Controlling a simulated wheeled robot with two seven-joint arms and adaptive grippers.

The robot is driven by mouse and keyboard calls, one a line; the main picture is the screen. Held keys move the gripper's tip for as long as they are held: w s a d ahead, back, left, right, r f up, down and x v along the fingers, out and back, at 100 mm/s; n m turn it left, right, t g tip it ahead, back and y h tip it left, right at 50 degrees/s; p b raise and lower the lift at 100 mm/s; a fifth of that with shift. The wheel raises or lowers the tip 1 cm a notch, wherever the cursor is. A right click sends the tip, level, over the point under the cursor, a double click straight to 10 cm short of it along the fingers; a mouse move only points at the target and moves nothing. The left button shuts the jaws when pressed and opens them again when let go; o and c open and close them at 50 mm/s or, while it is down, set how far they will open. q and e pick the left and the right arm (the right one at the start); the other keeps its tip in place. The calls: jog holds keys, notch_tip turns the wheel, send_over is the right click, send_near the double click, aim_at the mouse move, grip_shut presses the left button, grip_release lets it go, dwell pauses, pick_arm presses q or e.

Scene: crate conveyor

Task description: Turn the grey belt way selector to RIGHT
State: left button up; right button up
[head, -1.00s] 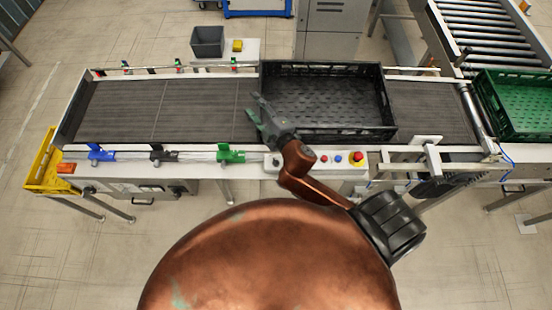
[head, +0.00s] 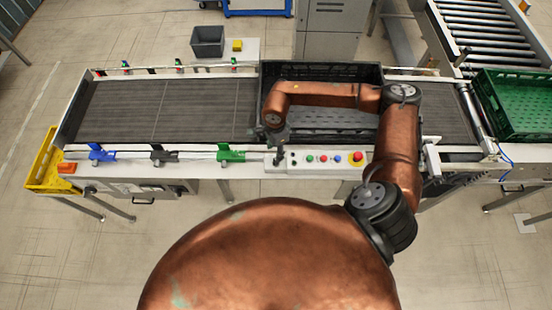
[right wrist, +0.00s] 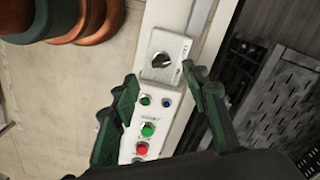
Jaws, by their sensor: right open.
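The grey belt way selector (right wrist: 161,60) is a dark knob on a light square plate at the end of the white control panel (right wrist: 155,112) in the right wrist view. Its lettering is too small to read. My right gripper (right wrist: 160,76) is open, with one finger on each side of the panel. The selector lies between and just beyond the fingertips, and I see no grip on it. In the head view my right gripper (head: 281,155) points down over the panel's left end and mostly hides the selector. My left gripper is not seen.
Green, red and blue buttons (head: 323,159) and a red emergency stop (head: 355,157) line the panel. A black crate (head: 345,71) sits on the belt behind, under my right forearm. A green crate (head: 520,95) stands at the right. The belt (head: 160,110) is clear at left.

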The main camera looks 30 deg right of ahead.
jog(key=shift+d+f, duration=0.35)
notch_tip(320, 180, down, 7)
jog(key=shift+a+f+p, duration=0.1)
jog(key=shift+p, duration=0.9)
grip_shut()
